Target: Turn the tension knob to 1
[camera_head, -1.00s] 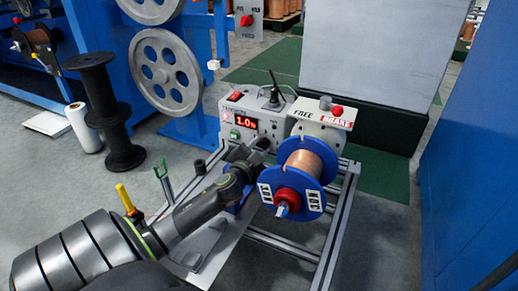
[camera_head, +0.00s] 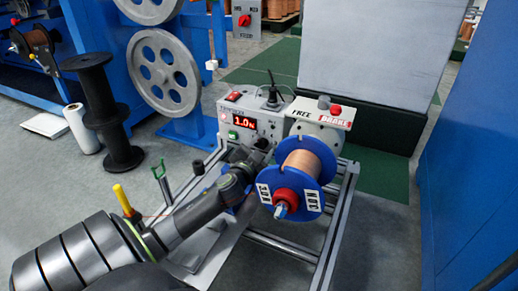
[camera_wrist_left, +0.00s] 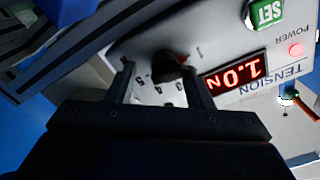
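The grey tension control box (camera_head: 232,106) stands behind the spool, its red display (camera_head: 242,122) reading 1.0 N. The same display (camera_wrist_left: 236,78) appears upside down in the left wrist view. The dark tension knob (camera_wrist_left: 167,66) sits on the panel beside a printed number scale; its pointer direction is too dark to tell. My left gripper (camera_wrist_left: 157,82) is open, its fingers on either side of the knob area. The knob lies nearer the right-hand finger, with panel showing between the fingers. In the head view the left gripper (camera_head: 258,153) is at the panel and hides the knob.
A blue-flanged copper spool (camera_head: 300,172) stands close right of my left gripper, below the FREE/BRAKE unit (camera_head: 318,113). A green SET button (camera_wrist_left: 266,12) is on the panel. A yellow-handled tool (camera_head: 123,199) and a green-handled one (camera_head: 160,172) stand beside my arm.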

